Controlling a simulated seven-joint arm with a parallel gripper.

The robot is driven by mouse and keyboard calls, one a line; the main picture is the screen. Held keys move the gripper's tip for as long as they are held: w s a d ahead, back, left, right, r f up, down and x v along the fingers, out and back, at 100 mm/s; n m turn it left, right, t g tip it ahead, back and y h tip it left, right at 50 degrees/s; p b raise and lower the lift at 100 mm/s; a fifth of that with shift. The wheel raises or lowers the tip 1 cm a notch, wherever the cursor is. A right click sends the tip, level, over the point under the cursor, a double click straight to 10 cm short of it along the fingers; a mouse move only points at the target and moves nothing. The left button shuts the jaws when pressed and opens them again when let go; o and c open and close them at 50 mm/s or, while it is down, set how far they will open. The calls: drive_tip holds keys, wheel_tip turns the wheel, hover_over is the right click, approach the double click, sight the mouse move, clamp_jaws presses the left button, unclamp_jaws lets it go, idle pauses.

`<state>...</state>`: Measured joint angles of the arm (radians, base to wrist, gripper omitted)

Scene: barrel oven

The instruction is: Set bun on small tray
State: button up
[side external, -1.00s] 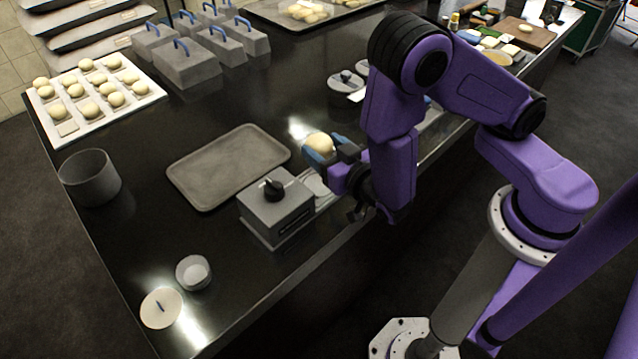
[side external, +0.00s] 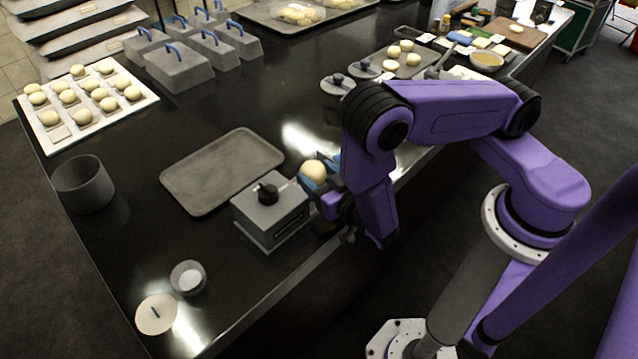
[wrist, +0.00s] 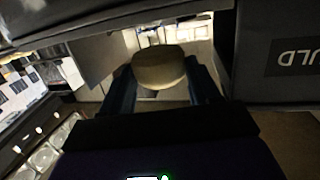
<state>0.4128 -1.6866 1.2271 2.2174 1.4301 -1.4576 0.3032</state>
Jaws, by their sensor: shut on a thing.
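A round pale bun (side external: 313,172) is held between the blue fingers of my gripper (side external: 322,178), above the dark counter. In the wrist view the bun (wrist: 159,67) sits between the two fingers of my gripper (wrist: 162,85). The small tray could be the empty grey rectangular tray (side external: 222,171) left of my gripper, or the tray with several buns (side external: 409,62) behind the arm; I cannot tell which. The bun is to the right of the empty tray and apart from it.
A grey box with a black knob (side external: 270,212) stands between the empty tray and the counter's front edge. A white board with several buns (side external: 132,112) lies far left. Lidded grey boxes (side external: 178,66) stand behind. A grey pot (side external: 84,184) and small bowl (side external: 188,277) stand left.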

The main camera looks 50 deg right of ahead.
drive_tip(key=shift+f, duration=1.3)
drive_tip(key=shift+f, duration=0.15)
drive_tip(key=o, duration=1.2)
drive_tip(key=shift+c, duration=0.2)
drive_tip(key=shift+s+a, duration=0.2)
drive_tip(key=shift+s, duration=0.05)
drive_tip(key=v, duration=0.6)
drive_tip(key=shift+a, duration=0.1)
drive_tip(key=shift+o, duration=0.4)
drive_tip(key=shift+s, duration=0.55)
